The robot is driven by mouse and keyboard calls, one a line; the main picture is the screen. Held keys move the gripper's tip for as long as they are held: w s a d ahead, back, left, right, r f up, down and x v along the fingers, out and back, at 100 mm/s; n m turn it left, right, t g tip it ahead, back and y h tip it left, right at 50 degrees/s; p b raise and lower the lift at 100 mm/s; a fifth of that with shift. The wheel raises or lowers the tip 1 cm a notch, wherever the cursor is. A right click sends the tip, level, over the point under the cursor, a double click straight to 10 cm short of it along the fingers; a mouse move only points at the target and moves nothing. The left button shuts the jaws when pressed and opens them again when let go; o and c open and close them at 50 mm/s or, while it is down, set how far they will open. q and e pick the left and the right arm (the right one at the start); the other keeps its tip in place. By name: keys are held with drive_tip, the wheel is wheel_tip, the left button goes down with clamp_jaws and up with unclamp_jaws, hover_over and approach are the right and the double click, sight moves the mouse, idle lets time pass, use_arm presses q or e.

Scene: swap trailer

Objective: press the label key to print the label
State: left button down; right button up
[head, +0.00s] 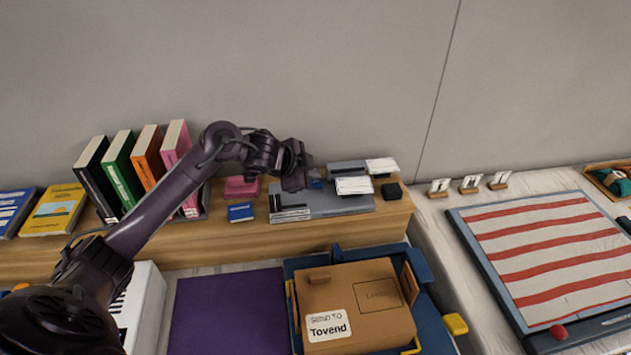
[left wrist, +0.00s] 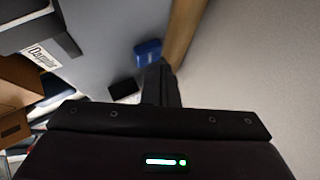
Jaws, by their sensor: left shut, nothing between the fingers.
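The grey label machine (head: 345,206) lies on the wooden shelf. A small blue key (head: 316,184) shows on its top; I take it for the label key. The key also shows in the left wrist view (left wrist: 148,50), beside a dark patch on the grey top. My left gripper (head: 294,187) is shut and empty, pointing down over the machine's left part, just left of the key in the head view. In the left wrist view its fingers (left wrist: 161,82) appear close to the key; I cannot tell whether they touch it. My right gripper is not in view.
Upright books (head: 120,168) stand left on the shelf (head: 225,236). A cardboard box (head: 358,305) labelled "Tovend" sits in a blue tray (head: 424,290) in front.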

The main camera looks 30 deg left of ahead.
sight(312, 184)
use_arm(q)
drive_tip(key=shift+f, duration=0.5)
drive_tip(key=shift+r, duration=0.1)
idle(0.5)
drive_tip(key=shift+r+p, duration=0.8)
drive_tip(key=shift+r, duration=0.05)
wheel_tip(312, 184, up, 5)
drive_tip(key=p, duration=0.5)
drive_tip(key=shift+f, duration=0.1)
idle(0.5)
